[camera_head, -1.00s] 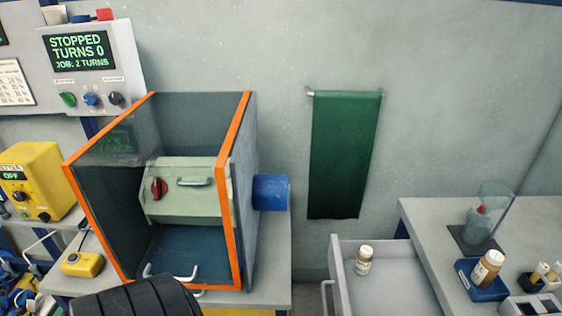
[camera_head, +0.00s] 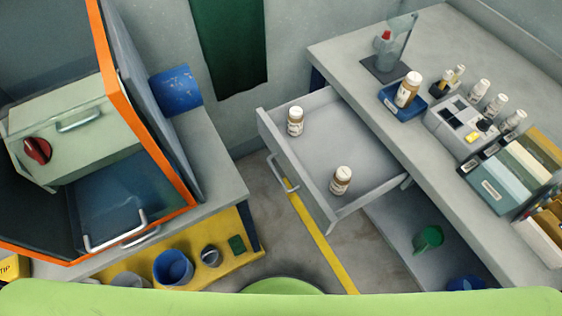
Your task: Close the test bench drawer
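The test bench drawer (camera_head: 345,128) is grey and stands pulled out to the left from under the grey bench top (camera_head: 440,130). Its front panel (camera_head: 296,172) faces left and carries a metal bar handle (camera_head: 280,178). Neither of my grippers shows in the view, so nothing of mine is seen touching the handle.
An orange-framed glass cabinet (camera_head: 124,85) stands at the left, with floor room between it and the drawer. On the bench are a blue tray (camera_head: 390,97) with a bottle and a sample block (camera_head: 455,125). A yellow shelf (camera_head: 222,262) holds cups below.

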